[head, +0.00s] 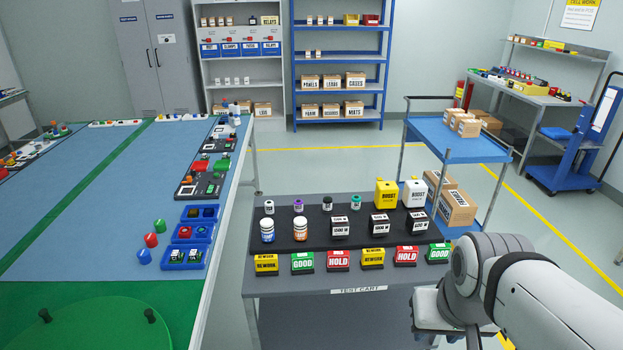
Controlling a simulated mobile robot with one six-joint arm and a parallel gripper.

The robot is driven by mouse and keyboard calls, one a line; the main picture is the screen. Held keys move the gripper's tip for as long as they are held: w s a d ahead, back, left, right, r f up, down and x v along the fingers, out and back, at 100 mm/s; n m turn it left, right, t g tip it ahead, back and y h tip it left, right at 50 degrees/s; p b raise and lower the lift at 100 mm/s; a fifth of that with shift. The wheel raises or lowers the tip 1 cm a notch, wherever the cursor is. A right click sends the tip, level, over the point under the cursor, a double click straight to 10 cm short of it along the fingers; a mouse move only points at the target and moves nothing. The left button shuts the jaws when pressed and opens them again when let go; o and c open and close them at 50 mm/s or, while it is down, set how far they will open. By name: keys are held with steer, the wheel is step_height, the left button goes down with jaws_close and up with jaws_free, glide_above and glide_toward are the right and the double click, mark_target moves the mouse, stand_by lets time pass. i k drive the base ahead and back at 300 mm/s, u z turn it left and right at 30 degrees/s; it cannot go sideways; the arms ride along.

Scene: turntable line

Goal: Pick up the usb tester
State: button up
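No object that I can clearly make out as the usb tester shows in the head view. Three black boxes with white labels stand in a row on the dark raised shelf of the test cart: a left one (340,228), a middle one (380,226) and a right one (417,222). Their small print is too small to read surely. My arm (545,295) reaches in from the lower right, over the cart's right front corner. No fingertips of my gripper show.
The test cart (300,285) also bears bottles, small jars and a front row of yellow, green and red labelled blocks. A blue-topped table (90,220) with small trays and a green disc (85,325) stands left. A blue trolley (455,140) with cartons stands behind the cart.

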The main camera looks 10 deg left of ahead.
mark_target(298, 204)
steer(key=u, duration=0.2)
steer(key=i, duration=0.95)
steer(key=u, duration=0.45)
steer(key=k, duration=0.9)
steer(key=u, duration=0.2)
steer(key=i, duration=0.9)
steer(key=z, duration=0.1)
